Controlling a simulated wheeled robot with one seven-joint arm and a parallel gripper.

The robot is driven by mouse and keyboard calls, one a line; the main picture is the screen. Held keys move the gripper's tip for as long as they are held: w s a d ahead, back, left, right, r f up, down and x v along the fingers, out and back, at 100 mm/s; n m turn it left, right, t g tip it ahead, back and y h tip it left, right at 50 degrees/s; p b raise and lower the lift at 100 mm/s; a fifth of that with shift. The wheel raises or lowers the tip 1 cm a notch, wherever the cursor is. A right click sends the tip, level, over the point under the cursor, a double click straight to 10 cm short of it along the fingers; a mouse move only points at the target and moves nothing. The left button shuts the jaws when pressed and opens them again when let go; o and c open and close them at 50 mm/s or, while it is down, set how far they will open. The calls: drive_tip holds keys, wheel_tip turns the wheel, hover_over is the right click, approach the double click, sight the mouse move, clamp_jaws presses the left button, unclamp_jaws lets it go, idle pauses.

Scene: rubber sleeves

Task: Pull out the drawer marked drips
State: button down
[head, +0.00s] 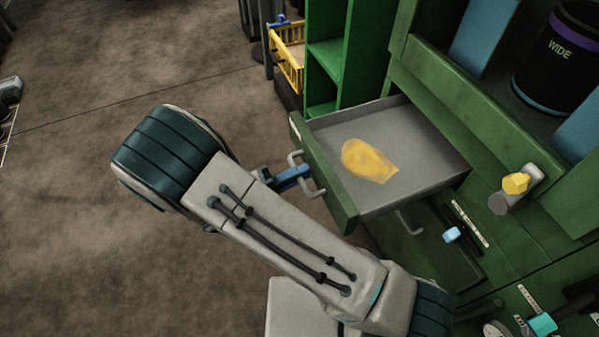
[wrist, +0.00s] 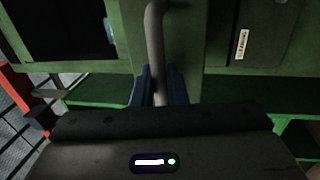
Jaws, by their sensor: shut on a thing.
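A green-fronted drawer (head: 322,175) with a grey inside stands pulled out from the green cabinet in the head view. A yellow, crumpled-looking thing (head: 368,161) lies in it. My gripper (head: 293,178) has blue fingers and is at the drawer's front, shut on its grey bar handle (head: 308,187). In the wrist view the handle (wrist: 155,45) runs down between the fingers (wrist: 158,88). No label saying drips is readable on this drawer; its front faces away from the head camera.
Another handle (head: 410,221) sits on the cabinet below the open drawer. A black bin marked WIDE (head: 558,60) stands on the upper right shelf. A yellow basket (head: 288,55) is beside green shelving (head: 340,50) at the back. Brown floor (head: 110,55) is clear at the left.

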drive_tip(key=c, duration=1.5)
unclamp_jaws()
drive_tip(key=shift+w, duration=0.1)
drive_tip(key=shift+c, duration=0.2)
drive_tip(key=shift+a, duration=0.1)
drive_tip(key=p+v, duration=0.1)
drive_tip(key=v, duration=1.2)
drive_tip(key=shift+s+a, duration=0.2)
drive_tip(key=shift+a, duration=0.1)
drive_tip(key=w+d+r+m+g+y+p, duration=0.3)
drive_tip(key=d+r+g+y+p, duration=0.7)
drive_tip(key=d+r, duration=0.85)
drive_tip(key=s+d+r+m+t+y+p, duration=0.1)
drive_tip(key=d+r+y+p, duration=0.3)
drive_tip(key=r, duration=0.5)
drive_tip(key=s+d+r+m+t+y+p, duration=0.1)
drive_tip(key=s+d+r+t+y+p, duration=0.2)
drive_tip(key=d+r+p, duration=0.3)
wheel_tip(320, 180, up, 4)
drive_tip(key=shift+s+d+f+t+y+p, duration=0.15)
drive_tip(key=shift+s+d+t+y+p, duration=0.2)
drive_tip(key=shift+s+y, duration=0.4)
